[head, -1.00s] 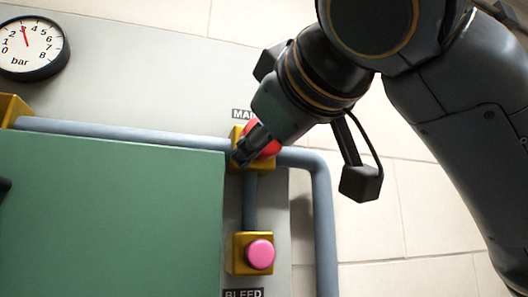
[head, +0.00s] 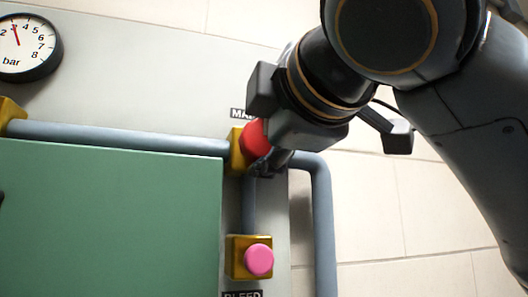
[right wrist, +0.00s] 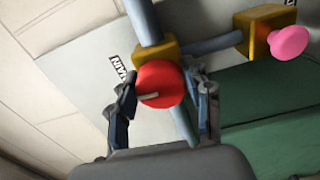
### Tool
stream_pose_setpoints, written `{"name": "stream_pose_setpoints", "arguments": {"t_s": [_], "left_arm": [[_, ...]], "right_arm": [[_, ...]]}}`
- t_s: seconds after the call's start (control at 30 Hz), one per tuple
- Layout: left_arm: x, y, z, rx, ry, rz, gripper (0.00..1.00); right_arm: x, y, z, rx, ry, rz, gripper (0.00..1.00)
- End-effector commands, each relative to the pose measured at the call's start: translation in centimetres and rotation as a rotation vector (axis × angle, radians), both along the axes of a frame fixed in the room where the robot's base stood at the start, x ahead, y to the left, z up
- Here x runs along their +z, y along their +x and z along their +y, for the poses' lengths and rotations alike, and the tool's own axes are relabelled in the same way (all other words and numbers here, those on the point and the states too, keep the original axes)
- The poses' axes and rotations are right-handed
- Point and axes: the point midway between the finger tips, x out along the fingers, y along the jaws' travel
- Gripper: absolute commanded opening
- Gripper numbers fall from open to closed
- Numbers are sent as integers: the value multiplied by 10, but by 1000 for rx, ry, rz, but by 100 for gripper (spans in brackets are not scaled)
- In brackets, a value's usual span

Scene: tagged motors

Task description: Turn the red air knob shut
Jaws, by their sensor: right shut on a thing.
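The red air knob (head: 255,138) sits on a yellow valve block (head: 237,150) in the pipe, under a partly hidden label starting "MA". My right gripper (head: 264,160) covers its right and lower side in the head view. In the right wrist view the red knob (right wrist: 160,84) lies between the two fingers of my right gripper (right wrist: 166,90), which is shut on it. A pale mark on the knob's face lies nearly level in that view. Exact finger contact is hard to see. My left gripper is not in view.
A pink knob (head: 259,260) on a yellow block sits below, above a "BLEED" label. A round bar gauge (head: 25,60) hangs at upper left, its needle near 3. A green panel (head: 110,220) stands left of the valve. Grey pipe (head: 322,220) bends down at the right.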

Motion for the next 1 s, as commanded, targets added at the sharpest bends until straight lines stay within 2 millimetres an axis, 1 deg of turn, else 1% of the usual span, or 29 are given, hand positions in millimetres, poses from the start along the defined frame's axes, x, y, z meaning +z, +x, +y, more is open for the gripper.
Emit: {"name": "stream_pose_setpoints", "arguments": {"t_s": [0.2, 0.67, 0.7, 0.77, 0.8, 1.0], "left_arm": [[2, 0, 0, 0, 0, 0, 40], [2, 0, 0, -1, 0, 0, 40], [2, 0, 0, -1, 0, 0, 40], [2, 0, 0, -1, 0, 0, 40], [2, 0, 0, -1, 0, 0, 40], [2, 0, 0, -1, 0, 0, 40]], "right_arm": [[0, 0, 0, 1, -46, -16, 18], [0, 0, 0, 0, -58, -19, 18], [0, 0, 0, 0, -58, -19, 56], [0, 0, 0, 0, -57, -19, 68], [0, 0, 0, 0, -57, -19, 72], [0, 0, 0, 0, -56, -18, 72]]}}
